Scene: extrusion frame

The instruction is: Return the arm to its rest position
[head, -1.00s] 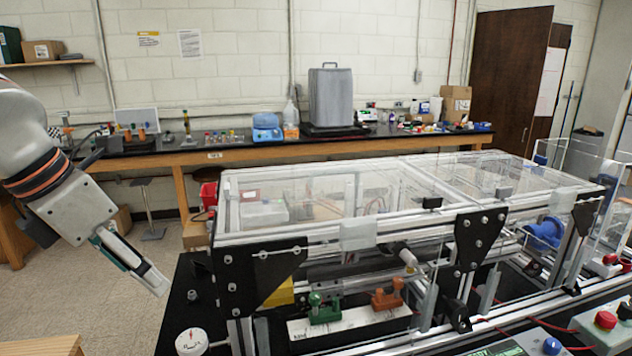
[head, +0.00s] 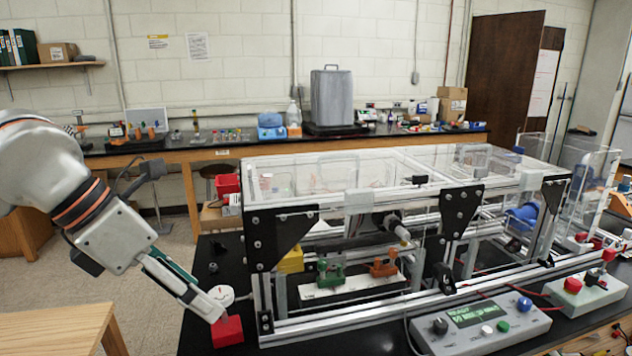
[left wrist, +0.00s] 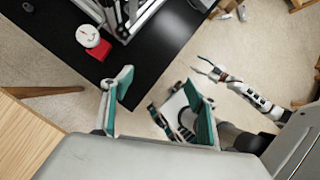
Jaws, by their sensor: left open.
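My left gripper (head: 205,300) comes in from the left in the head view, pointing down and right. Its tip overlaps a red block (head: 228,332) in that picture; I cannot tell how far apart they are. In the left wrist view, my left gripper (left wrist: 160,103) has its two teal-padded fingers wide apart, with nothing between them but floor and part of my own body farther down. My right gripper (left wrist: 207,68) shows small in the left wrist view, beyond the black table edge; its jaws are too small to judge. It does not show in the head view.
The extrusion frame (head: 350,206) with clear panels stands on the black table, right of my left arm. A white round gauge (head: 222,294) is by the red block. A grey control box (head: 482,322) sits in front. A wooden table (head: 50,330) is at lower left.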

